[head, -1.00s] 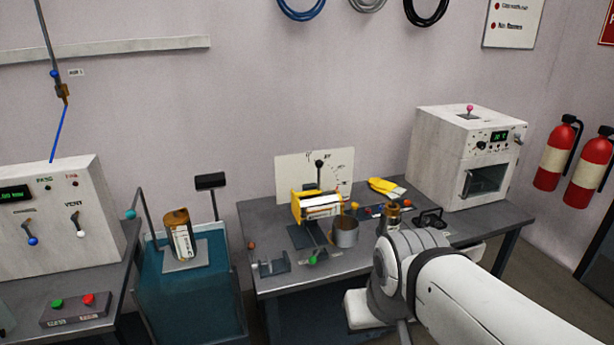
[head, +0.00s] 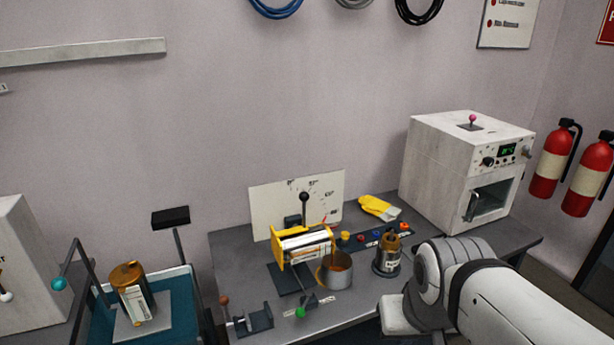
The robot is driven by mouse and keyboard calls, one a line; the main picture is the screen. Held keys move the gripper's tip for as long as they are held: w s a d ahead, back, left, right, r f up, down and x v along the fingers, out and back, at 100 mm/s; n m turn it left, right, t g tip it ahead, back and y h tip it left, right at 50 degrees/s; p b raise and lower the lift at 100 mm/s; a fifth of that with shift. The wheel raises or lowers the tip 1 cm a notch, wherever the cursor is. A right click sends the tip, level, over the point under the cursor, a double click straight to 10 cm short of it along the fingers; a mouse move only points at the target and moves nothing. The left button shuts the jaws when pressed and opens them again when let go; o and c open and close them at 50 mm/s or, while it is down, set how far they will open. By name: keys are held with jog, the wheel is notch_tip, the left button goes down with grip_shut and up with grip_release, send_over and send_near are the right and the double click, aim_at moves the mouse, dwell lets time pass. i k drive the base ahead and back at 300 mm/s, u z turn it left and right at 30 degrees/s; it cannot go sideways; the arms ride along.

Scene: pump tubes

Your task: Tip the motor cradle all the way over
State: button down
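The motor cradle (head: 278,256) is a yellow frame on a dark base, near the middle of the bench. It holds a white, banded motor (head: 307,243) lying roughly level. A black-knobbed lever (head: 304,197) stands about upright behind the motor. A white dial board (head: 266,205) with marks along an arc stands behind it; a small red pointer shows near the motor's right end. A grey pot (head: 335,272) with brown contents sits in front of the cradle's right end. My white arm enters at lower right, apart from the cradle; my gripper is out of the frame or hidden.
A dark canister (head: 387,256) with a brown top stands right of the pot. Yellow gloves (head: 379,207) lie behind it. A white oven (head: 455,165) fills the bench's right rear. A green-knobbed lever (head: 300,312) and a grey bracket (head: 253,319) are at the front.

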aim_at(276, 246)
jog(key=z, duration=0.05)
jog(key=i, duration=0.95)
jog(key=u, duration=0.3)
